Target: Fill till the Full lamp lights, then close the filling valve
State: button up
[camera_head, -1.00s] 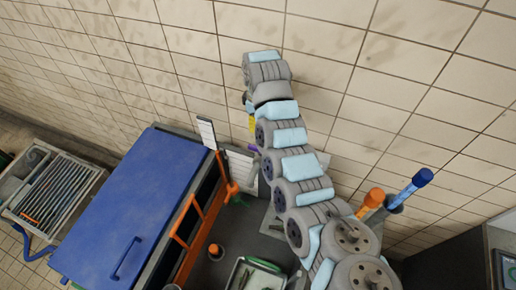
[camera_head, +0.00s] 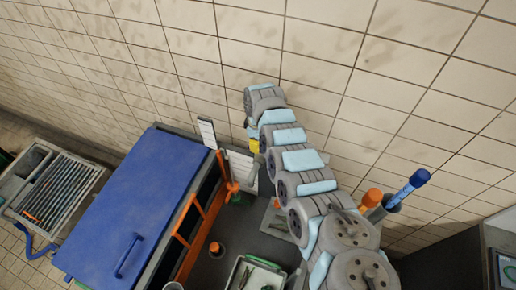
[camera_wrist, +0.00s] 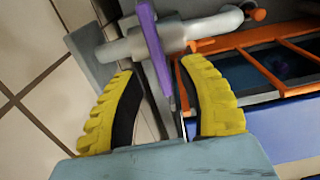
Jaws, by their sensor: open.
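In the wrist view my gripper (camera_wrist: 158,73) is open, its two yellow-ribbed fingers spread. A purple lever (camera_wrist: 152,38) on a pale grey pipe (camera_wrist: 205,28) is just beyond the fingertips, its lower end reaching into the gap between them. I cannot tell whether a finger touches it, or whether it is the filling valve. In the head view a yellow part of my gripper (camera_head: 254,146) shows beside the wall, the rest hidden by my arm. An orange upright handle (camera_head: 228,183) stands left of it. I cannot make out a Full lamp.
A blue lid (camera_head: 132,205) covers the tank at left, with an orange frame (camera_head: 190,228) along its side. A tray (camera_head: 256,274) sits on the dark floor. Blue (camera_head: 419,178) and orange (camera_head: 371,198) handles stand at right. The tiled wall is close behind.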

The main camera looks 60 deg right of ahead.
jog(key=shift+f+b, duration=0.45)
jog(key=shift+f, duration=1.4)
grip_shut()
